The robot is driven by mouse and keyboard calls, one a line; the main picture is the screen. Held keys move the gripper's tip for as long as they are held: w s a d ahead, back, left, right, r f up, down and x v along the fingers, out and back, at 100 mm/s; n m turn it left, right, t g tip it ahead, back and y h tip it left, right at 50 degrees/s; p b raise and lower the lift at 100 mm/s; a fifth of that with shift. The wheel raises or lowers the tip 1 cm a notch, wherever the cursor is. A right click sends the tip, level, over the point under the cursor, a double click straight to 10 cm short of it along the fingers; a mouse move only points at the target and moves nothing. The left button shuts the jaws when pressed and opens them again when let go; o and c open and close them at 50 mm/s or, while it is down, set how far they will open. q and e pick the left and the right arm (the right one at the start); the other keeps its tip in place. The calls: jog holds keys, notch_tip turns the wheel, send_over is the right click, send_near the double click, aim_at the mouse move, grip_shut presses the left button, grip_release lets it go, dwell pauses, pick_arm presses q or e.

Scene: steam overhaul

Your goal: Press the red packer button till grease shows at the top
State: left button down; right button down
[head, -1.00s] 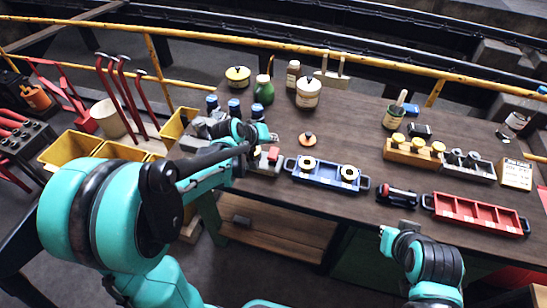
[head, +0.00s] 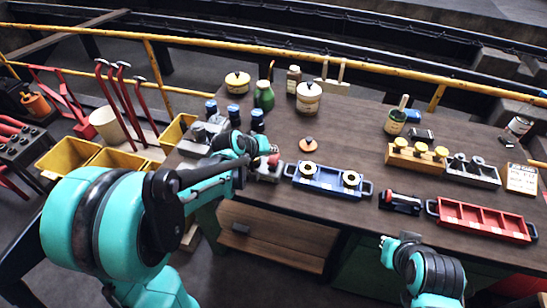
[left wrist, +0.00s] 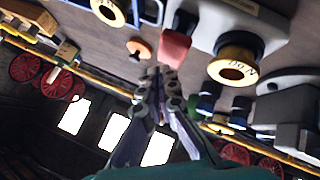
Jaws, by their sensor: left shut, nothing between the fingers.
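The red button (head: 273,160) sits on the grey packer (head: 267,173) at the left of the bench. In the left wrist view the button (left wrist: 175,48) is just beyond my shut, empty left fingertips (left wrist: 164,76); I cannot tell whether they touch it. A brass-coloured ring (left wrist: 233,66) with dark lettering is beside the button on the pale packer body (left wrist: 265,22). In the head view my left gripper (head: 264,150) is beside the button, partly hidden by its own arm. No grease can be made out. My right gripper (head: 387,246) is at the bench's front edge, its fingers unclear.
A blue tray (head: 318,184) with two brass-coloured rings is right of the packer. An orange-brown knob (head: 308,145) is behind it. Blue-topped bottles (head: 234,112) stand behind my left gripper. A red tray (head: 485,219) is at right.

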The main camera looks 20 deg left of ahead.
aim_at(272, 159)
pick_arm(q)
jog(key=shift+f, duration=0.15)
dwell(0.6)
jog(key=shift+f+b, duration=0.25)
jog(key=shift+b, duration=0.15)
jog(key=shift+f+b, duration=0.85)
jog(key=shift+f, duration=0.2)
dwell(0.8)
jog(key=shift+r, duration=0.15)
jog(key=shift+r+p, duration=1.15)
jog(key=shift+r, duration=0.15)
notch_tip(272, 159, up, 5)
jog(key=p, duration=0.4)
